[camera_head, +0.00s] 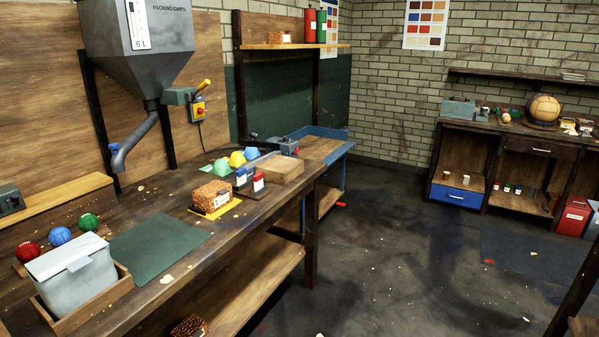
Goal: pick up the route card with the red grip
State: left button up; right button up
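On the long workbench, a small upright red-and-white piece (259,182) looks like the route card with the red grip. It stands in or on a dark flat base (252,192). A similar blue-and-white piece (241,178) stands just left of it. The pieces are small in view, so fine detail cannot be told. Neither of my grippers is in view.

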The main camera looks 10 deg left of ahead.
aim_at(257, 178)
jog(key=i+l, duration=0.1)
jog(key=i, duration=0.6)
jog(key=i+l, duration=0.1)
jog(key=i, duration=0.6)
jog(key=i+u, duration=0.25)
jog(key=u, duration=0.2)
jog(key=i+l+u, duration=0.2)
jog(key=u, duration=0.2)
jog(key=i+l+u, duration=0.25)
jog(key=u, duration=0.2)
jog(key=i+l+u, duration=0.15)
jog(key=l+u, duration=0.15)
jog(key=u, duration=0.15)
jog(key=i+l+u, duration=0.1)
jog(key=l+u, duration=0.35)
jog(key=j, duration=0.1)
